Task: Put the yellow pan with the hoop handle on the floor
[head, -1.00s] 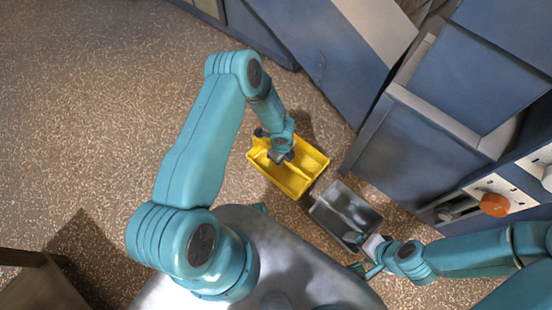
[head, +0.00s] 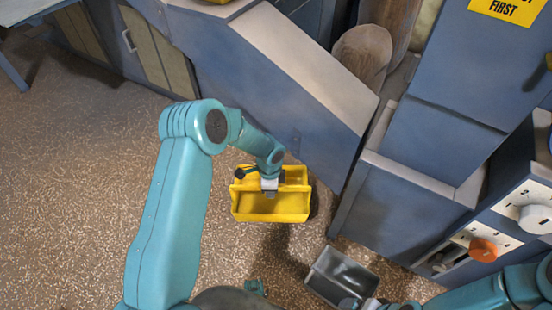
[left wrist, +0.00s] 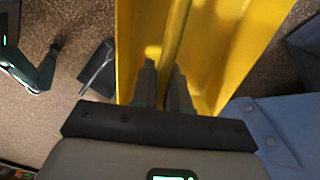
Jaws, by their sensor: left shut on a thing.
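The yellow pan (head: 272,207) is in the middle of the head view, near the blue machine's foot. My left gripper (head: 270,186) is shut on its hoop handle. In the left wrist view both fingers (left wrist: 165,85) close around the yellow handle bar (left wrist: 174,38), with the pan's yellow walls (left wrist: 225,45) on either side. The pan looks roughly level and seems to hang above the floor; its exact height is unclear. My right gripper (head: 352,303) is by the grey pan at the bottom edge of the head view; its fingers are too small to read.
A grey metal pan (head: 341,275) is right of and below the yellow pan. The blue machine housing (head: 290,75) and a blue cabinet (head: 405,205) stand behind and to the right. Speckled brown floor (head: 75,190) is clear at the left.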

